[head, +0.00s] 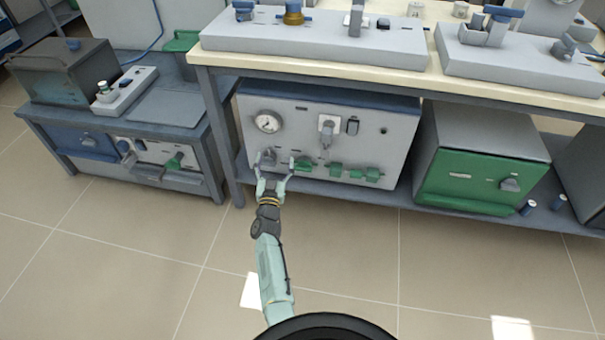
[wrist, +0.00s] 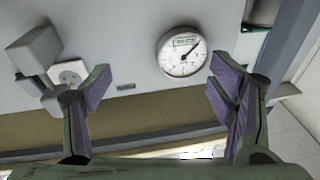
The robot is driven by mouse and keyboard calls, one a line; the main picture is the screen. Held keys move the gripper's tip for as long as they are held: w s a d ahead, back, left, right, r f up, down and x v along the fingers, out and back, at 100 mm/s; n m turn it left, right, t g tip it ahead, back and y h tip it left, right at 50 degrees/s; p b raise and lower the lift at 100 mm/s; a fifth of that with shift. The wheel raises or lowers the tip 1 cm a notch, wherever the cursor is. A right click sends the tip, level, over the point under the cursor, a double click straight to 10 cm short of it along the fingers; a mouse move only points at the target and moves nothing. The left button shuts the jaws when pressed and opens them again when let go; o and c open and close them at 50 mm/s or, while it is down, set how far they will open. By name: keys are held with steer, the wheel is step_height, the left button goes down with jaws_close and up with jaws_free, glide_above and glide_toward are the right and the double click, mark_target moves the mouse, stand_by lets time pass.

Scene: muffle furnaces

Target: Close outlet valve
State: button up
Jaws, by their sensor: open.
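The grey equipment panel (head: 225,120) under the bench carries a round gauge (head: 268,122), a grey lever handle (head: 327,132) on a white plate, a grey knob (head: 268,157) at lower left and several green knobs (head: 336,170) along the bottom. I cannot tell which one is the outlet valve. My gripper (head: 274,166) is open at the panel's lower left, its fingertips around the area of the grey knob. In the wrist view my gripper (wrist: 158,85) is open and empty. There the gauge (wrist: 182,52) shows between the fingers, and a grey handle (wrist: 36,52) stands by the left finger.
A bench top (head: 330,72) overhangs the panel, with grey units on it. A low cabinet (head: 90,142) stands at left. The tiled floor (head: 400,270) in front is clear.

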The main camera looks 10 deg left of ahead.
mark_target(303, 170)
steer(key=s+d+f+g+h, duration=0.25)
steer(key=d+f, duration=0.55)
steer(key=f, duration=0.4)
steer(key=shift+m+t, duration=0.3)
steer(key=shift+t, duration=0.15)
steer(key=w+b, duration=0.9)
steer(key=w, duration=0.1)
steer(key=shift+a+f, duration=0.25)
steer(key=shift+f, duration=0.1)
steer(key=shift+w+r+b, duration=0.25)
steer(key=shift+w+b, duration=0.15)
steer(key=shift+w, duration=0.05)
steer(key=shift+c, duration=0.2)
steer(key=c, duration=1.1)
